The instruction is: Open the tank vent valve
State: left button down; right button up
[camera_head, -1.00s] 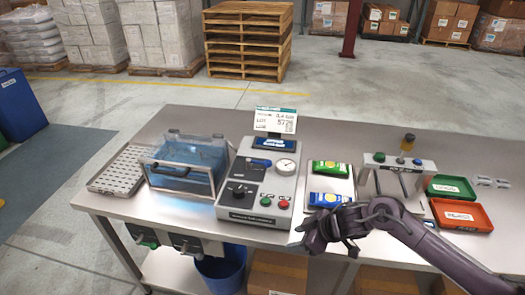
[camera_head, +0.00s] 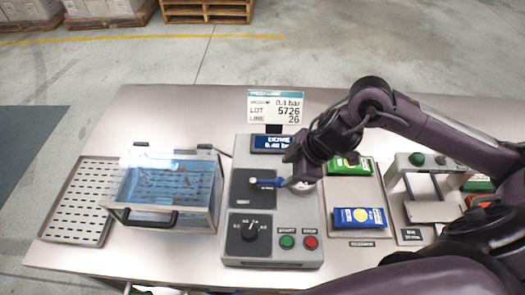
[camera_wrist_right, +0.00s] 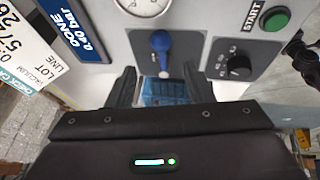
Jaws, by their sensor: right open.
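The vent valve is a blue lever (camera_head: 266,182) on a dark plate of the grey control console (camera_head: 238,217). It lies roughly sideways in the head view. In the right wrist view the blue lever (camera_wrist_right: 162,47) shows ahead of the gap between my fingers. The clear tank (camera_head: 160,216) with bluish water and a black-handled lid stands left of the console. The display (camera_wrist_right: 80,28) reads DONE, 0.40 bar. My left gripper is not in view.
A black dial (camera_head: 250,229), green button (camera_head: 288,242) and red button (camera_head: 310,242) sit below the lever. A perforated tray (camera_head: 78,215) lies left of the tank.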

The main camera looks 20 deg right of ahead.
aim_at(276, 181)
jog(key=x, duration=0.3)
jog(key=shift+s+a+f, duration=0.25)
jog(key=shift+s+f, duration=0.05)
jog(key=x, duration=0.2)
jog(key=shift+w+f, duration=0.25)
jog(key=shift+w, duration=0.05)
jog(key=shift+w+f, duration=0.25)
jog(key=shift+f, duration=0.25)
jog(key=c, duration=0.5)
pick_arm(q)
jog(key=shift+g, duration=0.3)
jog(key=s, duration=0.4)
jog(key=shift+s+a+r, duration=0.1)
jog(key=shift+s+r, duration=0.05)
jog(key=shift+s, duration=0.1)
pick_arm(e)
grip_shut()
